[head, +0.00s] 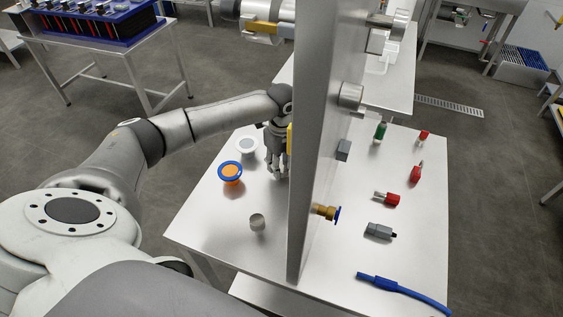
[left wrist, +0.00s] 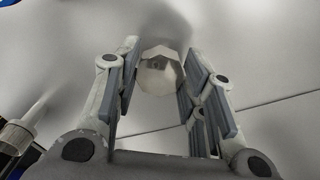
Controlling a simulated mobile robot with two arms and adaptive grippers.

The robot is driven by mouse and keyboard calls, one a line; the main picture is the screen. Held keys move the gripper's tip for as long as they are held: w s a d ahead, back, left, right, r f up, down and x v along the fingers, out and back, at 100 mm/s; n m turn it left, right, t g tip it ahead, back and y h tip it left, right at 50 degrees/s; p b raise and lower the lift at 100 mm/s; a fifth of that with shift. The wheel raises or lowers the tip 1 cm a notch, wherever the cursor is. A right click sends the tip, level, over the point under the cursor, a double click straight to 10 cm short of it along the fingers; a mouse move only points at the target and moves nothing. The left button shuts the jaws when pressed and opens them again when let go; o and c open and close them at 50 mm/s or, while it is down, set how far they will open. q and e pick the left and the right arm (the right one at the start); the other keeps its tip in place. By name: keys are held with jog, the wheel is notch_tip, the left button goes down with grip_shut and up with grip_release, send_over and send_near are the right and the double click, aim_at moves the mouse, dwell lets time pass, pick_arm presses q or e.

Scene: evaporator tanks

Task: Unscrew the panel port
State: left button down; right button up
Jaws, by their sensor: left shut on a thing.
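The grey upright panel (head: 318,130) stands across the white table, seen nearly edge-on in the head view. My left gripper (head: 278,165) is on the panel's left side, close to its face. In the left wrist view my left gripper (left wrist: 157,85) is shut on a pale, faceted round piece, which looks like the panel port (left wrist: 160,72). A pale grey surface lies behind the piece. I cannot tell whether the piece is still attached to it. In the head view the fingers and panel hide the piece. My right gripper is not in view.
On the table (head: 215,215), left of the panel, are an orange cup with a blue rim (head: 230,172), a white flanged piece (head: 247,146) and a small grey cylinder (head: 257,222). Right of it are a brass fitting (head: 325,211), a blue hose (head: 400,289) and several small connectors.

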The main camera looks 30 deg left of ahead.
pick_arm(q)
jog(key=shift+f, duration=0.2)
jog(key=c, duration=0.8)
grip_release()
notch_tip(320, 180, up, 12)
